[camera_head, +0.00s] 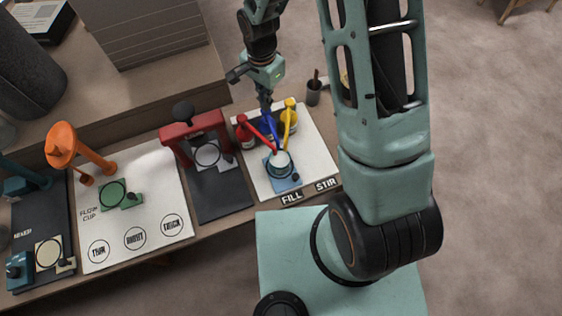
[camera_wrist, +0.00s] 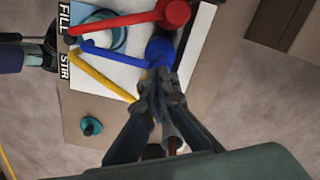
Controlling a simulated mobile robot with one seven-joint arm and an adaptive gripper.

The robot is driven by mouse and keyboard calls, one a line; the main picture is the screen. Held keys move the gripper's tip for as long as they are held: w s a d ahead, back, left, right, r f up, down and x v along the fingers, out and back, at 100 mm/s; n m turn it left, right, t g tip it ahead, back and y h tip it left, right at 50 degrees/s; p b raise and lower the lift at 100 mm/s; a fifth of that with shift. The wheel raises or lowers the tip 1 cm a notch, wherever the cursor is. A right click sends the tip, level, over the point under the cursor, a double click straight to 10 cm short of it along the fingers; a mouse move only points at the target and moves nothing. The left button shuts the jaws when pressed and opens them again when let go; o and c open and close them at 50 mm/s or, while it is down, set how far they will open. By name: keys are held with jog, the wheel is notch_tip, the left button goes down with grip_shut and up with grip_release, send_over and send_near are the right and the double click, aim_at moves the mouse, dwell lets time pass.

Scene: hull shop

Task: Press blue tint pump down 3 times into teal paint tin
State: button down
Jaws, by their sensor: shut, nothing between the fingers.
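The blue tint pump (camera_head: 268,121) stands between the red pump (camera_head: 244,133) and the yellow pump (camera_head: 289,116) on a white board. In the wrist view its blue head (camera_wrist: 160,51) is right by my fingertips, and its spout reaches toward the tin. The teal paint tin (camera_head: 280,164) sits on a blue base in front of the pumps; it also shows in the wrist view (camera_wrist: 112,37), partly covered by spouts. The spouts meet over it. My gripper (camera_head: 265,98) is shut and empty, pointing down just above the blue pump; I cannot tell whether it touches.
A cup with a brown stick (camera_head: 313,95) stands right of the yellow pump. A red press-like stand (camera_head: 195,127) is to the left. The white board (camera_head: 318,160) is bare right of the tin, by the FILL and STIR labels.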

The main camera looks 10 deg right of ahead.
jog(key=shift+f+b, duration=1.2)
jog(key=shift+f, duration=0.25)
jog(key=shift+r, duration=0.25)
jog(key=shift+r+p, duration=1)
jog(key=shift+r, duration=0.5)
jog(key=shift+f, duration=0.2)
